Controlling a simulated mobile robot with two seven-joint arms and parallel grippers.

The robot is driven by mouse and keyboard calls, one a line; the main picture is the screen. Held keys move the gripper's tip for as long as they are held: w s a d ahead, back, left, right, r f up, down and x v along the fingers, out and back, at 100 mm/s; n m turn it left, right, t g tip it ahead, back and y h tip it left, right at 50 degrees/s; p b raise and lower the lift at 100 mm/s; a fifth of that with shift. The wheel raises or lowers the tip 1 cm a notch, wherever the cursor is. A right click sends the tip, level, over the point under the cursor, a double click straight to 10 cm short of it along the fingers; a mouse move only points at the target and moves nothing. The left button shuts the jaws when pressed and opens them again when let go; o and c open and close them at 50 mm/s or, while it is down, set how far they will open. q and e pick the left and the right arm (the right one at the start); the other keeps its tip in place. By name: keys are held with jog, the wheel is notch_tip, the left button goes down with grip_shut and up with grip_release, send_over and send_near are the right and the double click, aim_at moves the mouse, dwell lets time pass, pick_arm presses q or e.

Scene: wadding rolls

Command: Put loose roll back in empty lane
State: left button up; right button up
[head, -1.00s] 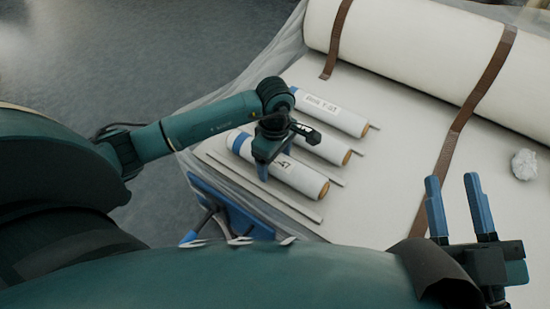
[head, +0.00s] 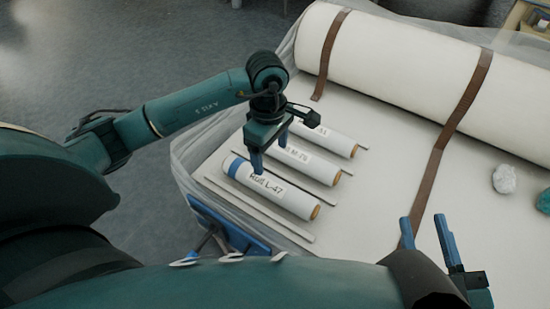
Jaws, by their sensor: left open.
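Three white rolls lie side by side on the pale table, with thin strips beside them. The nearest roll (head: 293,200), with a blue band and a label ending in L-47, lies between the front strip (head: 262,209) and another strip. The middle roll (head: 318,168) and far roll (head: 340,142) lie behind it, partly hidden by my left gripper (head: 270,159). That gripper is open and empty, pointing down over the nearest and middle rolls, apparently above them. My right gripper (head: 423,218) is open and empty at the lower right.
A large white roll (head: 400,55) with brown straps (head: 468,88) lies along the back. A whitish lump (head: 505,178) and a teal lump (head: 543,201) sit at the right. Clear sheeting covers the table's left edge. The table between strap and lumps is clear.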

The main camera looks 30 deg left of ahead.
pick_arm(q)
jog(key=s+d+f+n+g+h, duration=0.1)
jog(key=s+d+g+h, duration=0.1)
jog(key=s+d+h, duration=0.4)
jog(key=s+d+g+h, duration=0.15)
jog(key=s+d, duration=0.25)
jog(key=d, duration=0.5)
jog(key=s+d+r+n+t+h, duration=0.1)
jog(key=s+d+r+n+h, duration=0.25)
jog(key=r+n+h, duration=0.3)
jog(key=s+d+r+n+t+h, duration=0.1)
jog(key=s+d+r+n+h, duration=0.3)
jog(key=r+h, duration=0.3)
jog(key=w+a+r+n+t, duration=0.3)
jog(key=w+a+n+t, duration=0.1)
jog(key=n+t, duration=1.15)
jog(key=w+a+f+n+t+y, duration=0.2)
jog(key=a+f+n+t+y, duration=0.2)
jog(key=n+y, duration=0.8)
jog(key=a+f+n, duration=0.2)
jog(key=a+n, duration=0.1)
jog(key=n, duration=0.6)
jog(key=shift+a+f+n+y, duration=0.15)
jog(key=shift+a+n+y, duration=0.05)
jog(key=shift+n+y, duration=0.1)
